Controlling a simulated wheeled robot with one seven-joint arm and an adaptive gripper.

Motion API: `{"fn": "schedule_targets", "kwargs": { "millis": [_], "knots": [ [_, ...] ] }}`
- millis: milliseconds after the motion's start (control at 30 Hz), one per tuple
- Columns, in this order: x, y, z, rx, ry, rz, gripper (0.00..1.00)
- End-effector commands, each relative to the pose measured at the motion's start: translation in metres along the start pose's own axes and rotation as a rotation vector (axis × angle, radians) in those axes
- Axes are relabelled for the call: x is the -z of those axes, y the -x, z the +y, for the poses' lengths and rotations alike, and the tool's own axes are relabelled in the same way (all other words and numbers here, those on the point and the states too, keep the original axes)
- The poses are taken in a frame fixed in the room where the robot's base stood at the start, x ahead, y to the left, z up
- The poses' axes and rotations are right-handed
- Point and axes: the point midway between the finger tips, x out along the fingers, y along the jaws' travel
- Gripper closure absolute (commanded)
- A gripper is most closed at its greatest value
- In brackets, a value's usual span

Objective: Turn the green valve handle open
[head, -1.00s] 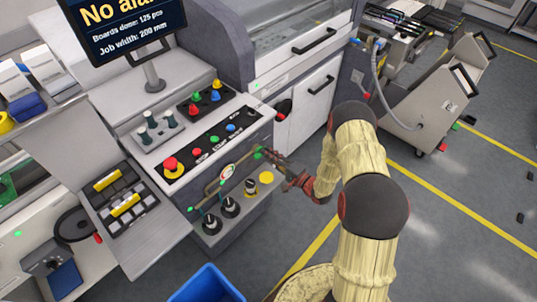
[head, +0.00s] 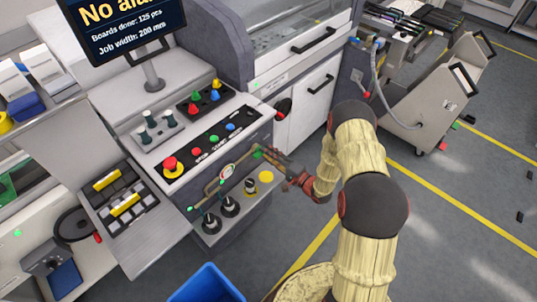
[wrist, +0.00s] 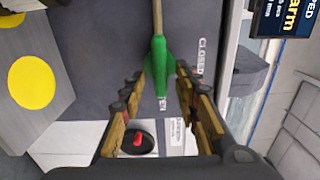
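The green valve handle (head: 257,153) sits at the right end of a brass pipe (head: 213,187) on the front of the grey machine console. In the wrist view the green handle (wrist: 159,68) lies in line with the pipe, between my fingertips. The word CLOSED is printed to its right; a partly hidden label ending in EN is below its tip. My gripper (wrist: 165,77) is open, with one finger on each side of the handle. I cannot tell whether either finger touches it. In the head view my gripper (head: 273,160) reaches the handle from the right.
A round gauge (head: 228,171) and black knobs (head: 230,206) are close by on the console. A yellow disc (head: 266,177) is below the handle. A red-and-black switch (head: 283,108) is above it. A blue bin (head: 207,284) stands in front.

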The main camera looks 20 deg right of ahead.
Motion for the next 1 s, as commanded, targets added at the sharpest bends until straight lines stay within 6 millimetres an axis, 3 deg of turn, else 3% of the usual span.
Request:
{"fn": "schedule_targets", "kwargs": {
  "millis": [167, 600, 800, 1000],
  "knots": [
    [0.001, 0.013, 0.0, 0.0, -0.001, 0.002, 0.68],
    [0.002, 0.097, 0.001, -0.001, -0.002, 0.005, 0.68],
    [0.001, 0.116, 0.001, -0.001, -0.001, 0.003, 0.68],
    [0.0, 0.12, 0.001, 0.0, -0.001, 0.0, 0.68]
  ]
}}
